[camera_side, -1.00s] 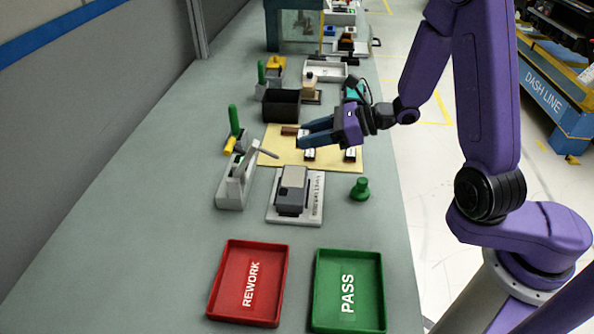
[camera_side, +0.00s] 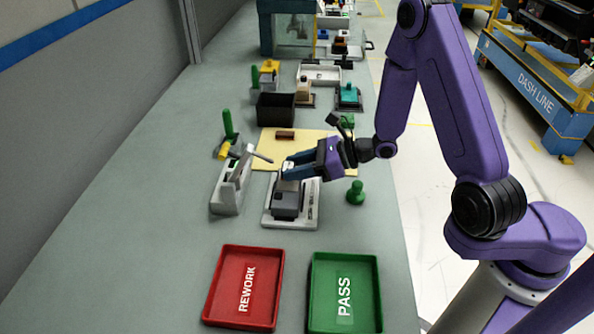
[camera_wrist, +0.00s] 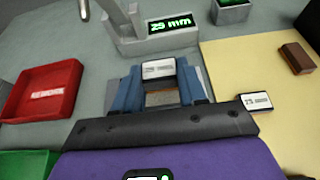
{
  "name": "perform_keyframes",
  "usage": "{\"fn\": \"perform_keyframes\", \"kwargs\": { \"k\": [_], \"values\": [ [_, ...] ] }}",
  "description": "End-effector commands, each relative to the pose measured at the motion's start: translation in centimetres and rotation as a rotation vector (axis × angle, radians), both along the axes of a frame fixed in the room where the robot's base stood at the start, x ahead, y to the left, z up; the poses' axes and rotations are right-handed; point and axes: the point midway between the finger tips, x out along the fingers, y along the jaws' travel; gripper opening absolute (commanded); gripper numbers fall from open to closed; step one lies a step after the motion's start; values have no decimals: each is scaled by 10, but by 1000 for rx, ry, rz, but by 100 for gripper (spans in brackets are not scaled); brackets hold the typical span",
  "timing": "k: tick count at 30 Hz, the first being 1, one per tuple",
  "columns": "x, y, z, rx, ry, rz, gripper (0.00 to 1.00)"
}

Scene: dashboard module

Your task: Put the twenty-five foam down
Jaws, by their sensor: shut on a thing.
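My gripper (camera_side: 290,170) is shut on a small dark foam block with a white label (camera_wrist: 158,69). In the wrist view the block sits between my two blue fingers, its print too small to read surely. In the side view the white label (camera_side: 288,165) shows at my fingertips, above the back part of the grey fixture on a pale plate (camera_side: 306,213). I cannot tell whether the block touches the fixture. A second labelled block (camera_wrist: 256,102) lies on the yellow mat's edge in the wrist view. The mat (camera_side: 268,145) is partly hidden by my arm.
A gauge with a lever (camera_side: 230,190) stands left of the fixture; its green display (camera_wrist: 170,24) reads about 29 mm. A brown block (camera_side: 285,136) lies on the mat. A green knob (camera_side: 355,192) stands right. Red REWORK (camera_side: 210,298) and green PASS (camera_side: 315,300) trays are in front.

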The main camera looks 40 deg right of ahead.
Motion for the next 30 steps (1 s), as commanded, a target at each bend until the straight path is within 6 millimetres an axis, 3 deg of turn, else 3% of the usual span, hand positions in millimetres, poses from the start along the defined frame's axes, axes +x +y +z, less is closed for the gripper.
{"fn": "perform_keyframes", "kwargs": {
  "k": [4,17,18,20,30],
  "values": [
    [-1,0,-13,1,2,-1,13],
    [0,0,-17,0,1,-1,13],
    [0,0,-18,0,1,-1,44],
    [0,0,-17,0,0,-1,64],
    [0,0,-16,0,0,-1,66]
  ]
}}
